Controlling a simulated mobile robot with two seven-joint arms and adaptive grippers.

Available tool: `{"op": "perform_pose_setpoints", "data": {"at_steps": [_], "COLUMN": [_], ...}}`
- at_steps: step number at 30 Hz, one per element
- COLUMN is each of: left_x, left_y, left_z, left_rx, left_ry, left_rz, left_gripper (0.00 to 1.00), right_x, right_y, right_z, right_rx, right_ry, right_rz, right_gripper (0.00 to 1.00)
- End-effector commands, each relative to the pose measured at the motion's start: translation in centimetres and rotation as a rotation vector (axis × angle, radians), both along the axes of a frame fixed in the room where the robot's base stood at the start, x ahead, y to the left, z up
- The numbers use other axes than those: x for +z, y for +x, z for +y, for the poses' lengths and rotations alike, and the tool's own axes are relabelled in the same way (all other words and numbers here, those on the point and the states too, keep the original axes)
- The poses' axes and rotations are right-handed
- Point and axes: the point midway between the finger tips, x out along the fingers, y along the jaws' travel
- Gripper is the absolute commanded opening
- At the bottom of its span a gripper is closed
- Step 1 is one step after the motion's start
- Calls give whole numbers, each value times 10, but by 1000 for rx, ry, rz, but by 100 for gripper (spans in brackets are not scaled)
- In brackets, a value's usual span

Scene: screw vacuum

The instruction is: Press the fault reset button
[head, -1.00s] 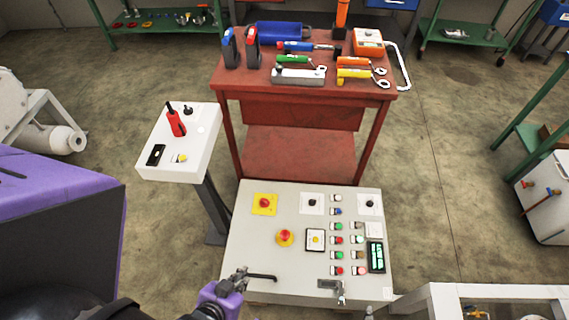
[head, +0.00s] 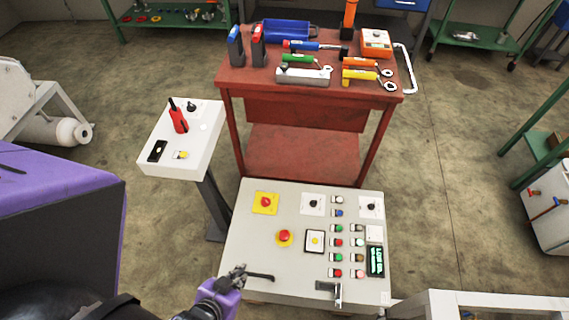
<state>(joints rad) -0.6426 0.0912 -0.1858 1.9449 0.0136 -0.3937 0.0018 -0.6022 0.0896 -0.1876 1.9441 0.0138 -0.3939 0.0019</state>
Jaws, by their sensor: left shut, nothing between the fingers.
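The control panel (head: 262,262) is a pale grey sloping board in the lower middle of the head view. It carries two columns of small coloured buttons with label plates, among them a blue button (head: 339,213). The labels are too small to read, so I cannot tell which button is the fault reset. My left gripper (head: 242,273) is shut and empty over the panel's lower left, left of the button columns. My right gripper is not in view.
A red mushroom button on a yellow plate (head: 265,203), dark knobs and a lit display (head: 376,261) share the panel. A pedestal box (head: 190,165) stands to the left. A red workbench (head: 232,78) with tools stands behind. A pale frame (head: 480,299) is at lower right.

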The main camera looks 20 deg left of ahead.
Motion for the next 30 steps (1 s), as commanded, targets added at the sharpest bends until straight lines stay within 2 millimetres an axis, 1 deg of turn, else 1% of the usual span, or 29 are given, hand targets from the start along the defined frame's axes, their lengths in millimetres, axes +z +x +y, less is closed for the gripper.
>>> {"op": "perform_pose_setpoints", "data": {"at_steps": [1,4,5,14,25,30], "left_x": [1,1,1,1,1,1], "left_y": [3,4,4,4,2,2], "left_z": [-1,-3,-3,-4,0,1], "left_rx": [1,3,4,5,-6,-7], "left_ry": [-2,-6,-6,-7,2,4], "left_rz": [-5,-6,-6,-6,-4,-3], "left_gripper": [0,0,0,0,0,0], "right_x": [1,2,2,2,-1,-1], "right_y": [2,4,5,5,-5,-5], "right_z": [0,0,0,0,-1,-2], "right_rx": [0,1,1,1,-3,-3], "right_ry": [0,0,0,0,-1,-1], "right_rz": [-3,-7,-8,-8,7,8], "right_gripper": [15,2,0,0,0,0]}}
